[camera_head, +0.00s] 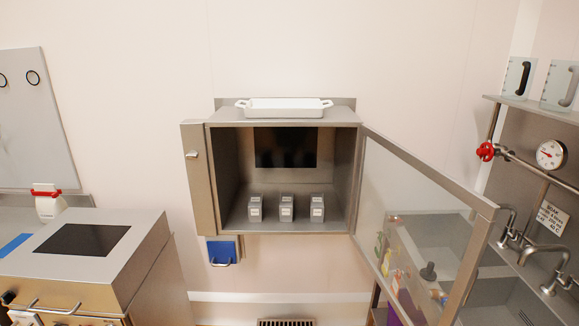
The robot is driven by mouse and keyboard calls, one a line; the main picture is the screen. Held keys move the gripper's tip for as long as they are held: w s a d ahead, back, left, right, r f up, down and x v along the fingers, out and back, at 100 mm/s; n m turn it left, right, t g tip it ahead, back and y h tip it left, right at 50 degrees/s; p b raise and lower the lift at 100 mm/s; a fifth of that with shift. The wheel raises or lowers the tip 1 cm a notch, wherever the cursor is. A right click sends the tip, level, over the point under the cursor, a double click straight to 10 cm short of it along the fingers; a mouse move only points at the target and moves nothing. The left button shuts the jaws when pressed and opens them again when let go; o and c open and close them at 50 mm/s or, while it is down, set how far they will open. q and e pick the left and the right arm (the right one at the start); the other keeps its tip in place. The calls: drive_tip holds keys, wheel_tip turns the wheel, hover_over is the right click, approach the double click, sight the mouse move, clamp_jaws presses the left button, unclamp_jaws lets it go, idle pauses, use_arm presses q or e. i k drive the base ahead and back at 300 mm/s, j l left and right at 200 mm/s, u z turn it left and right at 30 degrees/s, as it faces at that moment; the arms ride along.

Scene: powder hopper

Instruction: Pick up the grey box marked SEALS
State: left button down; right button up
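Three small grey boxes stand in a row on the floor of an open steel wall cabinet (282,222): a left box (255,208), a middle box (287,208) and a right box (317,208). Each has a pale label on its front. The lettering is too small to read, so I cannot tell which one is marked SEALS. The boxes are upright with small gaps between them. Neither of my grippers is in view.
The cabinet's glazed door (415,225) stands open to the right, before a sink unit with taps (545,255). A white tray (284,108) sits on the cabinet top. A steel unit (90,255) stands at left. A blue holder (222,251) hangs below the cabinet.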

sight(255, 206)
drive_tip(key=i+j, duration=0.1)
drive_tip(key=i, duration=1.55)
drive_tip(key=j+u, duration=0.05)
drive_tip(key=j, duration=0.05)
